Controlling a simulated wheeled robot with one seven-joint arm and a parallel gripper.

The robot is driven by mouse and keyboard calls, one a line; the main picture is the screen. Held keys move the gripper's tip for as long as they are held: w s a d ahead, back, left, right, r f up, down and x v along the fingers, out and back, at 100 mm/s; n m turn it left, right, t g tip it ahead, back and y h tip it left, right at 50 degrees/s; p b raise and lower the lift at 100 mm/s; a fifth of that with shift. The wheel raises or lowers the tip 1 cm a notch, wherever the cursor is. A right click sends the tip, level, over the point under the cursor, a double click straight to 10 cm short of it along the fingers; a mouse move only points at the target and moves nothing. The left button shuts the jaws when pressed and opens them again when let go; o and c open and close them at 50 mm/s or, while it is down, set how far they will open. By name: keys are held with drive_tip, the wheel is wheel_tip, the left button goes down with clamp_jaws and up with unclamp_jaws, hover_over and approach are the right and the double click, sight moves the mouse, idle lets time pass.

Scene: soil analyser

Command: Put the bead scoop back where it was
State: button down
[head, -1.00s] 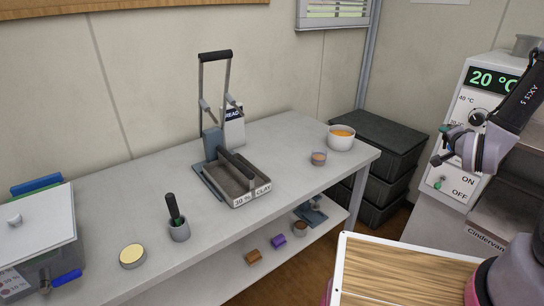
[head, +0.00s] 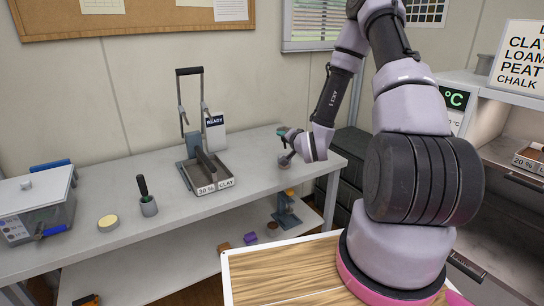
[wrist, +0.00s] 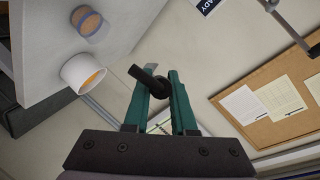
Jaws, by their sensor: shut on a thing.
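My gripper (head: 283,136) is above the right end of the grey bench in the head view. In the wrist view, its green fingers (wrist: 161,102) are shut on a black, handle-like piece (wrist: 150,81), which I take to be the bead scoop; its full shape is not clear. A small cup with tan contents (wrist: 88,22) and a white bowl with orange contents (wrist: 83,72) show at the upper left of the wrist view. In the head view the small cup (head: 284,163) is just below my gripper; my arm hides the white bowl.
Bare bench lies between pot and tray.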

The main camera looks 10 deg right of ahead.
sight(263, 178)
drive_tip(key=shift+w+a+f+n+g+y, duration=0.25)
drive_tip(key=shift+w+a+f+n+y, duration=0.6)
drive_tip(key=shift+f, duration=1.85)
drive_tip(key=shift+w+a+f+n+g+y, duration=0.2)
drive_tip(key=shift+w+a+f+y, duration=1.1)
drive_tip(key=shift+f, duration=1.45)
drive_tip(key=shift+w+a+f+n+g+y, duration=0.25)
drive_tip(key=shift+w+a+f+n+y, duration=0.55)
drive_tip(key=shift+f, duration=1.9)
drive_tip(key=shift+w+a+f+m, duration=0.25)
drive_tip(key=shift+w+a+f, duration=0.15)
drive_tip(key=shift+a+f, duration=0.15)
drive_tip(key=c, duration=0.7)
unclamp_jaws()
drive_tip(key=shift+o, duration=0.2)
drive_tip(key=shift+f, duration=0.1)
